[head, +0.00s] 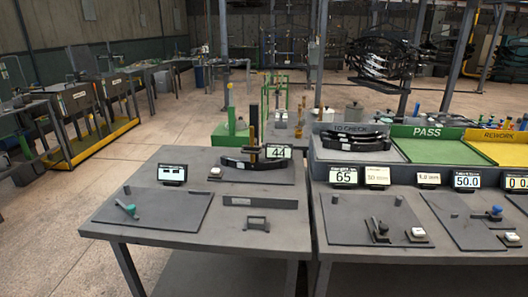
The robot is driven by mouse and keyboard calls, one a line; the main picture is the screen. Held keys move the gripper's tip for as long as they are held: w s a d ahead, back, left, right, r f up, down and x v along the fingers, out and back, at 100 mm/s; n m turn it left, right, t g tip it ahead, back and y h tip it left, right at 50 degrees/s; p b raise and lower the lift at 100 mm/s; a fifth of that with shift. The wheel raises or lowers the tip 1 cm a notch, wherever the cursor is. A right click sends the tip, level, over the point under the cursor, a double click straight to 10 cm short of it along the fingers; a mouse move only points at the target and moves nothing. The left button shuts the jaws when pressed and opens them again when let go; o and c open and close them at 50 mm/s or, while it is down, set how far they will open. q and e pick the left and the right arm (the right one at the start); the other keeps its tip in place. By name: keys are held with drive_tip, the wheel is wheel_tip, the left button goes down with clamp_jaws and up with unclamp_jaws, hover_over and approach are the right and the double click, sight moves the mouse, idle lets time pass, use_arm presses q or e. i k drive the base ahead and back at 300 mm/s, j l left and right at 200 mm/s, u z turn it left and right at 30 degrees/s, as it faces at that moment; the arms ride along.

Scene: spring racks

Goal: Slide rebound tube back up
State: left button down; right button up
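On the left table, a dark upright post with an olive-yellow strip (253,122) stands behind a curved black spring leaf (240,164). It may be the rebound tube's stand; the tube itself is too small to make out for sure. A display reading 44 (277,151) stands just right of the post, partly in front of the leaf. A small device with a white button (214,173) sits in front of the leaf's left part. Neither of my grippers is in view.
The left table also holds a dark plate (155,216) with a green-handled part (127,209), a small screen (172,174) and a low bracket (257,223). The right table has TO CHECK (350,130), green PASS (428,150) and yellow REWORK (498,150) trays.

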sight(253, 147)
drive_tip(key=i+z, duration=0.45)
drive_tip(key=i, duration=0.6)
